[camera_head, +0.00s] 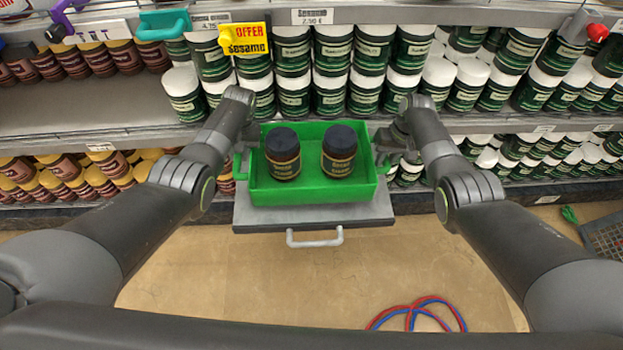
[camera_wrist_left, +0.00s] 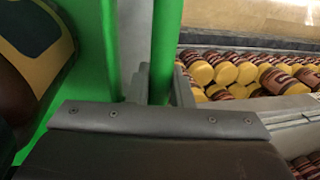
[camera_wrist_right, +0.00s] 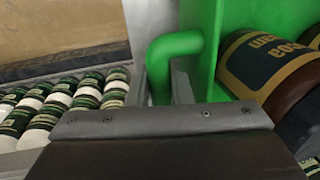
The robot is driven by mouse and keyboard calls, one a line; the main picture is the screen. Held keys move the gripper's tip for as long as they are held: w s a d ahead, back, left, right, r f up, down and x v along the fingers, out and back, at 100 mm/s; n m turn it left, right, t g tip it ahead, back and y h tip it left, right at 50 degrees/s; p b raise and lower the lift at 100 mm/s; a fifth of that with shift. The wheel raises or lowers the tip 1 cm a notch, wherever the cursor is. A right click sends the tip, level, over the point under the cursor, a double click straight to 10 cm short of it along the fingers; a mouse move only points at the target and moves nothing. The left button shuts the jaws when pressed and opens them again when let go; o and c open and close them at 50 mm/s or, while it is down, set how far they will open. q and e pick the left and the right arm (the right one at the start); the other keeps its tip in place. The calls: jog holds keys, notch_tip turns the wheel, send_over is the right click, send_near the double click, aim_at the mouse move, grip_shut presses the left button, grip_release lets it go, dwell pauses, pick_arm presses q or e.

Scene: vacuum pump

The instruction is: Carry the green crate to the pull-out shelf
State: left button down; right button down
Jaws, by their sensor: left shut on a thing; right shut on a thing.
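The green crate (camera_head: 312,190) is in the middle of the head view, over the grey pull-out shelf (camera_head: 240,217) with its light handle (camera_head: 315,240). Two dark jars with black lids, a left jar (camera_head: 283,155) and a right jar (camera_head: 339,152), stand upright in the crate. My left gripper (camera_head: 240,165) is shut on the crate's left handle, a green bar in the left wrist view (camera_wrist_left: 165,50). My right gripper (camera_head: 385,160) is shut on its right handle, also seen in the right wrist view (camera_wrist_right: 165,55). I cannot tell whether the crate's bottom touches the shelf.
Store shelving with several rows of white-lidded green jars (camera_head: 333,85) rises behind the crate. Brown jars (camera_head: 75,60) stand at the left. Red and blue cables (camera_head: 415,312) lie on the floor, and a dark basket (camera_head: 605,235) is at the right. The floor in front is otherwise clear.

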pick_arm(q)
jog(key=shift+r, duration=0.3)
pick_arm(e)
jog(key=shift+w+r, duration=0.1)
jog(key=shift+r, duration=0.2)
